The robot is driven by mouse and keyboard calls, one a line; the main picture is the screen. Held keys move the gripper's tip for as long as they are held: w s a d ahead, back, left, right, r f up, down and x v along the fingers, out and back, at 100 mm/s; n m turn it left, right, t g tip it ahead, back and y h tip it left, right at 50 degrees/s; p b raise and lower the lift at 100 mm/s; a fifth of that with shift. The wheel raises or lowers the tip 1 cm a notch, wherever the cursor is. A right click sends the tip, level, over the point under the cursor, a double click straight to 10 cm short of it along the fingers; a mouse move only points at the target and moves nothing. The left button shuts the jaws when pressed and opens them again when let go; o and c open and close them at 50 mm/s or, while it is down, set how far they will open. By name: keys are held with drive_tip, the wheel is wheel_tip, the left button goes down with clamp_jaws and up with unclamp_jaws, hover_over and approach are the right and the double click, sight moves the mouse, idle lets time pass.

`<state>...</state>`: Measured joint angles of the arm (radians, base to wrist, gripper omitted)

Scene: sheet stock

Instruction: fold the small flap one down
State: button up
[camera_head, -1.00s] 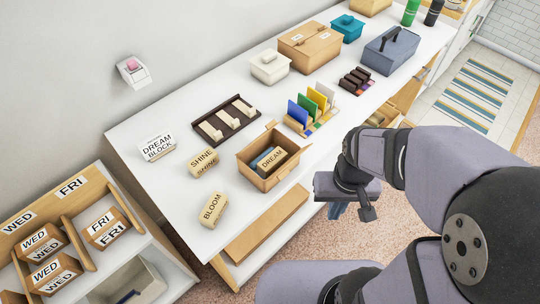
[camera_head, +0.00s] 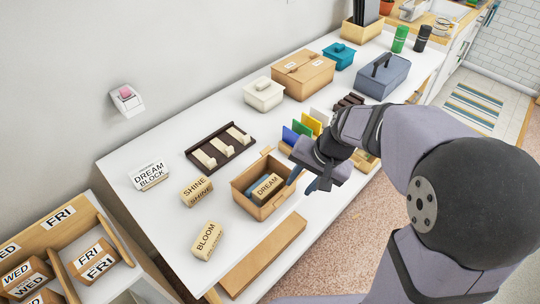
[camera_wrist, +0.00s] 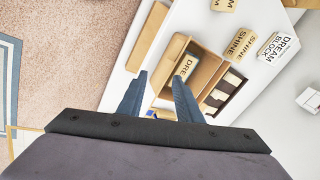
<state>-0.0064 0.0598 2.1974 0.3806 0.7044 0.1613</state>
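An open cardboard box (camera_head: 246,204) stands on the white table with a block marked DREAM (camera_head: 267,187) and a blue item inside. A small flap (camera_head: 267,154) sticks up at its back corner; the near right side is partly behind my gripper. My gripper (camera_head: 306,180) is just right of the box, over the table, with blue-grey fingers pointing toward it. In the wrist view the fingers (camera_wrist: 158,80) are spread with nothing between them, and the box (camera_wrist: 207,70) lies beyond, partly hidden by the right finger. I cannot tell whether a finger touches a flap.
Blocks marked SHINE (camera_head: 196,190) and BLOOM (camera_head: 207,240) stand left of the box. A dark rack (camera_head: 220,147) lies behind it. Colored upright cards (camera_head: 311,124) stand close behind my gripper. A closed cardboard box (camera_head: 304,77) and a blue-grey toolbox (camera_head: 381,76) are farther back.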

sight(266, 150)
drive_tip(key=w+a+r+m+t+y+b, duration=0.25)
drive_tip(key=w+a+m, duration=0.2)
drive_tip(key=w, duration=0.75)
drive_tip(key=shift+n, duration=0.25)
drive_tip(key=shift+p+x, duration=1.25)
drive_tip(key=shift+x, duration=2)
drive_tip(key=shift+s+a, duration=0.15)
